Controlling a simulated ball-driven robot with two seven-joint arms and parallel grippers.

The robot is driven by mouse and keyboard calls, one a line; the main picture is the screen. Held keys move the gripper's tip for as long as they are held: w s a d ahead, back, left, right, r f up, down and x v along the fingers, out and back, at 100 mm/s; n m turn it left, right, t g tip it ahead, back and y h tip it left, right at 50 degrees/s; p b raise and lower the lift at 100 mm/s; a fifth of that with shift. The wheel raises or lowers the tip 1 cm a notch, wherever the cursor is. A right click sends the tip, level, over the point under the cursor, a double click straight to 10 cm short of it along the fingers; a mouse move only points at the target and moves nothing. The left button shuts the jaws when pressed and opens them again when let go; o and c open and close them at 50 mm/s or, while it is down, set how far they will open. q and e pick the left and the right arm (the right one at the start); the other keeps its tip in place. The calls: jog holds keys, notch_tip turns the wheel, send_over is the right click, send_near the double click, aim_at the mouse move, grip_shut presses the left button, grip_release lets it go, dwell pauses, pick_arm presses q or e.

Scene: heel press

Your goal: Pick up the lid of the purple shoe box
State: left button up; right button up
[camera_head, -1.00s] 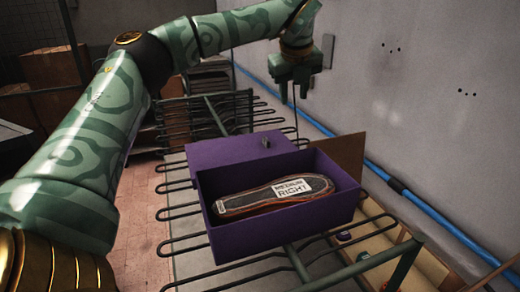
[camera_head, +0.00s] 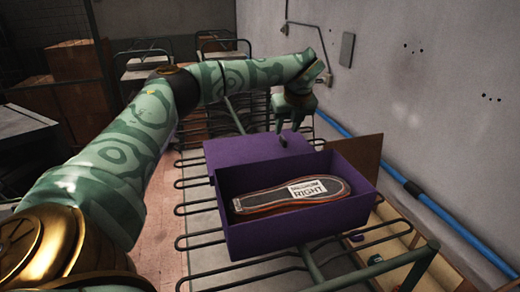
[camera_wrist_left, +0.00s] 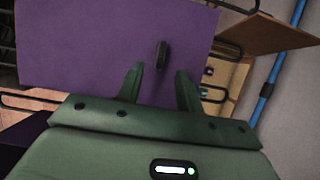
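The purple shoe box (camera_head: 270,232) stands open on the wire rack with a shoe-shaped insert (camera_head: 290,195) labelled "RIGHT" inside. Its purple lid (camera_head: 235,150) lies behind the box, with a small dark knob (camera_head: 283,141) on it. My left gripper (camera_head: 291,129) is above and just behind the knob. In the left wrist view the open fingers (camera_wrist_left: 160,82) point at the lid (camera_wrist_left: 90,45), and the knob (camera_wrist_left: 161,55) stands beyond the tips, roughly between them. I see no contact with the knob. My right gripper is not in view.
The rack (camera_head: 200,238) has bent wire loops on both sides. A brown board (camera_head: 357,155) stands behind the box's right side. A wooden bin (camera_head: 395,242) is at the lower right. A blue pipe (camera_head: 415,189) runs along the grey wall.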

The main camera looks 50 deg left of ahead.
aim_at(284, 139)
pick_arm(q)
jog(key=p+x, duration=0.1)
jog(key=x, duration=0.3)
jog(key=shift+w+a+f, duration=0.2)
jog(key=shift+a+f, duration=0.05)
jog(key=shift+f, duration=0.05)
jog(key=shift+d, duration=0.1)
grip_shut()
jog(key=shift+r, duration=0.1)
